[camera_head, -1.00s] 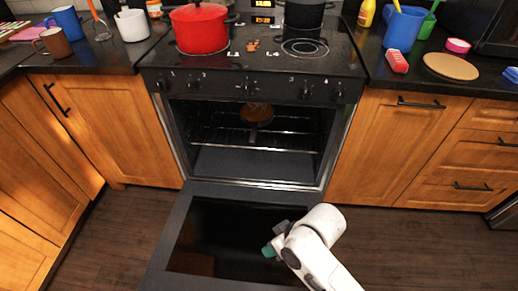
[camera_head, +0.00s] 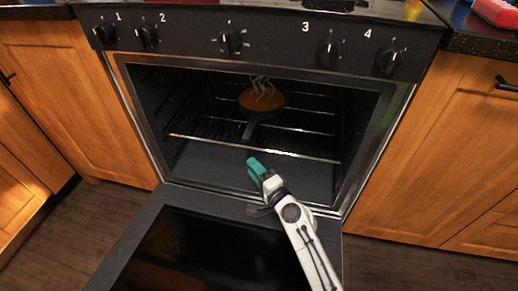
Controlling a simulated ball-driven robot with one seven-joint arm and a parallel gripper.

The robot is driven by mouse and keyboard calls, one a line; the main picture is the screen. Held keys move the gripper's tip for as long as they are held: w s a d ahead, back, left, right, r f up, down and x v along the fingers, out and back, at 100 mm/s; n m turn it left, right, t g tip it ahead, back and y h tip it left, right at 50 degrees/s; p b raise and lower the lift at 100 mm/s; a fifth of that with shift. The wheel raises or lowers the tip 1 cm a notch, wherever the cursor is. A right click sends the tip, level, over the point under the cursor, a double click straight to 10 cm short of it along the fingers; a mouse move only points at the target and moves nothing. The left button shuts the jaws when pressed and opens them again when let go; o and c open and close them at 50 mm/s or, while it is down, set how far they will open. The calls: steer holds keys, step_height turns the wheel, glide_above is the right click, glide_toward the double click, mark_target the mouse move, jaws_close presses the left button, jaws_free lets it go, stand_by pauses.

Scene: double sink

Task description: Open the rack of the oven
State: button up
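The oven (camera_head: 230,66) stands with its door (camera_head: 130,232) folded down. Inside, the wire rack (camera_head: 200,139) runs across the cavity with its front rail near the opening. A pan with brown contents and wavy steam-like marks (camera_head: 262,100) sits on the rack, its dark handle (camera_head: 250,128) pointing forward. My gripper (camera_head: 258,172), with teal fingertips, is at the oven opening, below the front rail in the picture and apart from it as seen here. The view does not show clearly whether the fingers are apart. No held object shows.
The lowered door fills the floor space before the oven, with my arm over it. Wooden cabinets flank the oven at left (camera_head: 85,100) and right (camera_head: 440,160). Knobs (camera_head: 230,41) line the front panel. A red item (camera_head: 497,12) lies on the right counter.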

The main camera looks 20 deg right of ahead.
mark_target(241, 147)
steer(key=shift+m+h, duration=0.3)
steer(key=shift+m, duration=0.2)
steer(key=w+b, duration=0.1)
steer(key=w, duration=0.3)
steer(key=w+b, duration=0.1)
steer(key=w, duration=0.2)
steer(key=w+b, duration=0.2)
steer(key=w, duration=0.2)
steer(key=shift+w+a+f, duration=0.15)
steer(key=shift+w+f, duration=0.15)
jaws_close()
